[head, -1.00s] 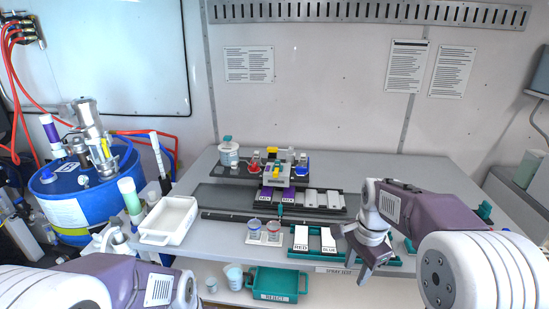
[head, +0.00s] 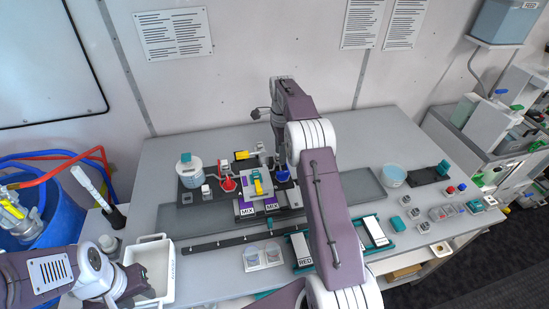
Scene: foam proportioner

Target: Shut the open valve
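A small pale block (head: 270,183) with a yellow valve handle (head: 257,183) stands between a red flask (head: 227,184) and a blue-filled vessel (head: 283,175). A second yellow piece (head: 242,155) lies just behind it. I cannot tell from the handles which valve is open. My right gripper (head: 281,157) points down near the blue vessel, right of the block. Its fingertips are too small and partly hidden to read, and no contact shows. My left gripper (head: 139,286) is over the white tray (head: 152,252) at the lower left, away from the valve; its finger opening is unclear.
A blue drum (head: 45,215) with yellow-handled fittings stands at the left. Several small blocks and a clear bowl (head: 392,176) are at the right.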

